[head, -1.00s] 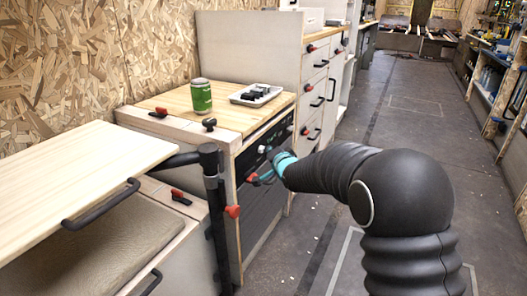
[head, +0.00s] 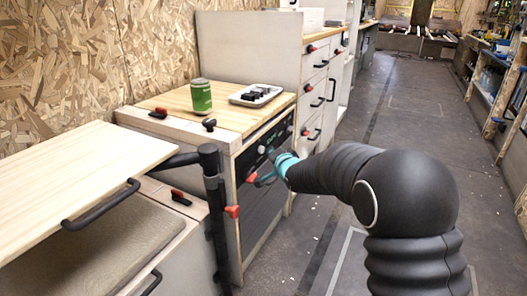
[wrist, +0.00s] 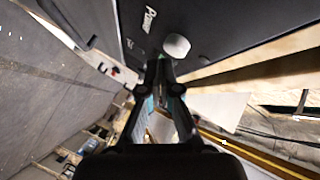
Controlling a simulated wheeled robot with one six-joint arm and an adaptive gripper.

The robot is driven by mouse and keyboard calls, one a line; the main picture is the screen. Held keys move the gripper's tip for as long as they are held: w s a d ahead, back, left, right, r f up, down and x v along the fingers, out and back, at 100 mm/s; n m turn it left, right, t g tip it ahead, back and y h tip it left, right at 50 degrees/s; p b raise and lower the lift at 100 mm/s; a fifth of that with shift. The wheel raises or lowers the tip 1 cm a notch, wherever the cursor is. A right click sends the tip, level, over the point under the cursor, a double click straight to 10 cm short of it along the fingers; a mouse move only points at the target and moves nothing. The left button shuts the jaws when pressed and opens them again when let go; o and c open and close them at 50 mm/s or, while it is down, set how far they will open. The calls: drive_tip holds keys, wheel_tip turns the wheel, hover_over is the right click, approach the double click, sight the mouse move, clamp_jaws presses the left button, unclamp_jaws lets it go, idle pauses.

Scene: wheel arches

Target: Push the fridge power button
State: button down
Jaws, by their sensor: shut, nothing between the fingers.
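The fridge (head: 262,205) has a dark front set in the wooden cabinet, with a dark control panel along its top edge. In the wrist view, a round white button (wrist: 176,45) sits on the dark panel (wrist: 220,25) beside the printed word "Power". My gripper (wrist: 162,66) is shut and empty, with its fingertips just below the button in that view. I cannot tell whether they touch it. In the head view, my gripper (head: 270,153) is at the panel, and a white knob (head: 261,149) shows beside its tip.
A green can (head: 201,96) and a tray (head: 256,95) of dark items stand on the wooden top. A black post (head: 213,205) and a hinged board (head: 75,175) are to the left. Red latches stick out near the fridge. The floor at right is clear.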

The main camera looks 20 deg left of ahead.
drive_tip(key=shift+d, duration=0.2)
drive_tip(key=d+p, duration=0.1)
drive_tip(key=d, duration=0.5)
drive_tip(key=shift+s, duration=0.25)
idle(1.3)
